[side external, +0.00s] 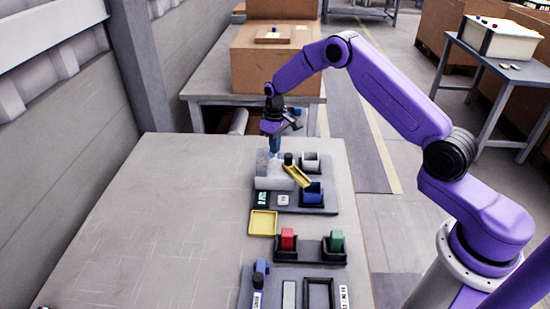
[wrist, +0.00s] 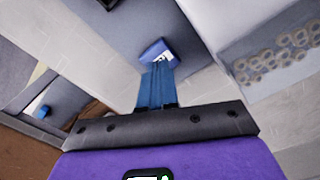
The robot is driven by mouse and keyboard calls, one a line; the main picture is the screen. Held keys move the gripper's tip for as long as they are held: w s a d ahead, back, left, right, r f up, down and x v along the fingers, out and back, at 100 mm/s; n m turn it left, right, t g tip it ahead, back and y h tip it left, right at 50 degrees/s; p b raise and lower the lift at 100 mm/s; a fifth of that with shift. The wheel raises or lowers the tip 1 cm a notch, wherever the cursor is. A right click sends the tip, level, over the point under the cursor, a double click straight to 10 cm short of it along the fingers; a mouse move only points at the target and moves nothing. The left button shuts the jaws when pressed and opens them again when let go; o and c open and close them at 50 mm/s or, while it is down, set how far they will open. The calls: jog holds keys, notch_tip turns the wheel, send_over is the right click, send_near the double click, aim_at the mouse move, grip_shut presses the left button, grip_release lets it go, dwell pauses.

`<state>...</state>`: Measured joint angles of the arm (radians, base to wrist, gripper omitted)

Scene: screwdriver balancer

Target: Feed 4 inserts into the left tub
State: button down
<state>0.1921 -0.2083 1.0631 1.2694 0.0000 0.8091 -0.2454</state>
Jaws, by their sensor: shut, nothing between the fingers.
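My gripper (side external: 275,150) has blue fingers, closed together with nothing between them. It points down beside the grey feeder (side external: 268,172), close to its top. In the wrist view the closed fingers (wrist: 157,72) reach toward a small blue piece (wrist: 157,48); I cannot tell whether they touch it. Ring-shaped inserts (wrist: 275,65) show in the feeder at the right of that view. A yellow chute (side external: 297,175) slopes toward a blue tub (side external: 313,194). A whitish tub (side external: 311,162) stands behind the blue one. The tubs' contents are too small to tell.
A small display (side external: 263,199) and a pale button (side external: 283,200) sit on the feeder's base. The table's left half is clear.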

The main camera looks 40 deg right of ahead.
jog(key=shift+f, duration=0.95)
dwell(0.9)
dwell(0.3)
jog(key=shift+r, duration=3.5)
notch_tip(320, 180, up, 6)
send_over(275, 156)
jog(key=shift+f, duration=5.55)
jog(key=shift+f, duration=0.1)
